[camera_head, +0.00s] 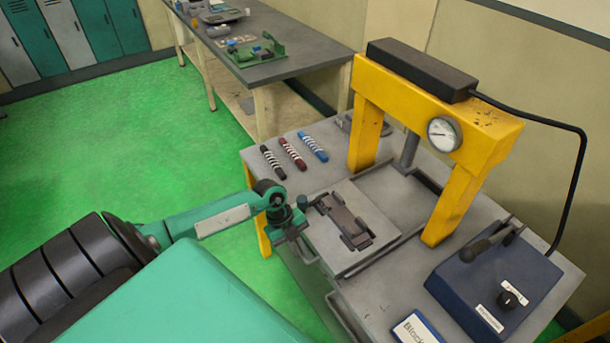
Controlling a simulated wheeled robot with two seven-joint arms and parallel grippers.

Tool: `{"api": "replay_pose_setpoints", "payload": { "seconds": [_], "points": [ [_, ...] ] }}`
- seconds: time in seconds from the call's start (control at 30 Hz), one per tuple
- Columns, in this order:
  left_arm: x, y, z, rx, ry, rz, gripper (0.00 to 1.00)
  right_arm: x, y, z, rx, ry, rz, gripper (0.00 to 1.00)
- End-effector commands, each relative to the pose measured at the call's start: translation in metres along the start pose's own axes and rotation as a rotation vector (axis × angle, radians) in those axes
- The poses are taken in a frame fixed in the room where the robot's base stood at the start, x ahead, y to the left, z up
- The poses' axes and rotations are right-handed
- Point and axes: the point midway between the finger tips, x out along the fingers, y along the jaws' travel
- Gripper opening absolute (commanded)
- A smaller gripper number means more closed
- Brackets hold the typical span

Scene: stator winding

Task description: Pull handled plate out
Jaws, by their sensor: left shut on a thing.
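The handled plate (382,232) is a flat light grey slab on the grey table, to the left of the yellow press (445,215). A dark metal part (345,220) lies on it. My left gripper (303,236) is at the plate's left edge and is shut on the plate's handle, which the gripper mostly hides. The plate lies in front of the press opening, outside the yellow frame. My right gripper is not in view.
A blue control box (490,285) with a lever and knob stands at the right. Three striped rods (292,154) lie at the table's back left. A dark workbench (285,58) with parts stands behind. Green floor is clear at the left.

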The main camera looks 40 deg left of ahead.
Motion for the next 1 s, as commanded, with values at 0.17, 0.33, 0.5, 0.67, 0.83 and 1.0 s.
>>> {"api": "replay_pose_setpoints", "payload": {
  "seconds": [0.17, 0.33, 0.5, 0.67, 0.83, 1.0],
  "points": [
    [-0.001, 0.002, 0.000, 0.001, -0.001, -0.003, 0.00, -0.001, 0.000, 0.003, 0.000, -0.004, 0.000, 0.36],
    [-0.001, 0.001, 0.000, 0.001, -0.001, -0.003, 0.00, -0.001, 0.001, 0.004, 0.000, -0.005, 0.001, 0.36],
    [-0.001, 0.001, 0.000, 0.000, -0.001, -0.003, 0.32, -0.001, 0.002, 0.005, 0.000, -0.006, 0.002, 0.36],
    [-0.001, 0.001, 0.000, 0.000, -0.001, -0.003, 0.34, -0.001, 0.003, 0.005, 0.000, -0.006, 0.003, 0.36],
    [-0.002, 0.001, 0.000, 0.000, -0.001, -0.002, 0.34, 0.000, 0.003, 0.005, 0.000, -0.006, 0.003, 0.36],
    [-0.018, 0.002, 0.002, 0.001, -0.003, -0.002, 0.34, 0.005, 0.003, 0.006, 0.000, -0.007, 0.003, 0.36]
  ]
}}
